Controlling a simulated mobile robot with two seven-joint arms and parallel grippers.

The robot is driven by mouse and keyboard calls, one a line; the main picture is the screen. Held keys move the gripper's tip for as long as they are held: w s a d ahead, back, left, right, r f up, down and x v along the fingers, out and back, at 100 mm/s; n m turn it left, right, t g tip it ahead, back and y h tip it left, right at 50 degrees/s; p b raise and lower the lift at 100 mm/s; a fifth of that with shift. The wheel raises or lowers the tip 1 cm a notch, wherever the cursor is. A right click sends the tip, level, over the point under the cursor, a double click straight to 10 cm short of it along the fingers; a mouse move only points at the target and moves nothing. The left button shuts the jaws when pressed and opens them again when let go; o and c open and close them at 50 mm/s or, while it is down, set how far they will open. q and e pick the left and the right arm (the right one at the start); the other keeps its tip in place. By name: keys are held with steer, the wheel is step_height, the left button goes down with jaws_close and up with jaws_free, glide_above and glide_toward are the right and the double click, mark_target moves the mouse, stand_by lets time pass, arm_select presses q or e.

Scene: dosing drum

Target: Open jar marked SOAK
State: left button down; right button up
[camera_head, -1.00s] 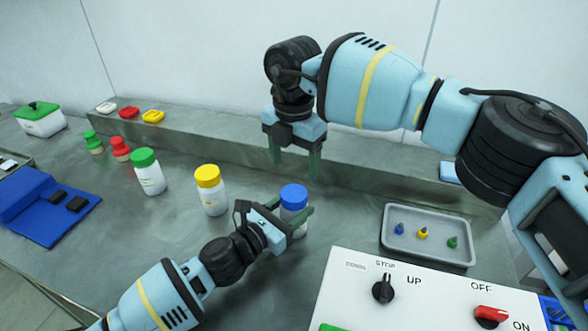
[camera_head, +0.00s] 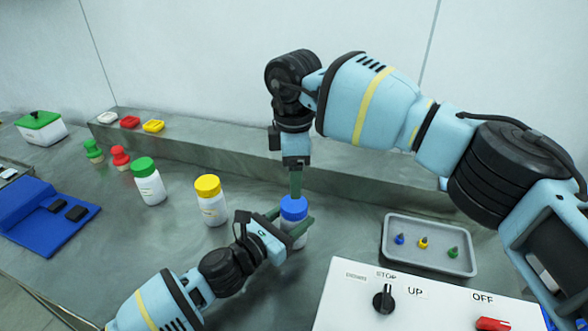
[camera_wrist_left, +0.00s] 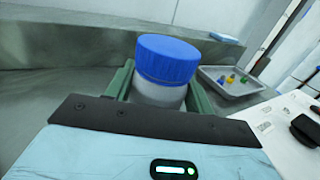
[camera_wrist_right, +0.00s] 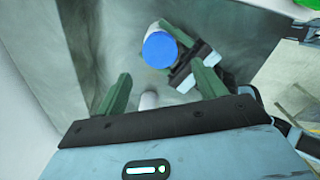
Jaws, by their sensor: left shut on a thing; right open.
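A white jar with a blue lid (camera_head: 293,208) stands upright on the bench; its lid also shows in the left wrist view (camera_wrist_left: 167,58) and right wrist view (camera_wrist_right: 160,49). No SOAK mark is readable on it. My left gripper (camera_head: 288,226) is shut around the white body, below the lid, with a finger on each side (camera_wrist_left: 160,90). My right gripper (camera_head: 296,190) points down just above the lid, open and empty. In the right wrist view its fingers (camera_wrist_right: 160,88) are spread apart, with the lid beyond them. Whether they touch the lid is unclear.
A yellow-lidded jar (camera_head: 211,202) and a green-lidded jar (camera_head: 148,182) stand to the left. A grey tray (camera_head: 428,265) with small coloured pieces lies to the right. A white control panel (camera_head: 345,305) is in front. A raised ledge (camera_head: 370,188) runs behind.

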mark_target(294, 203)
steer(key=shift+f, duration=3.9)
steer(key=shift+c, duration=0.3)
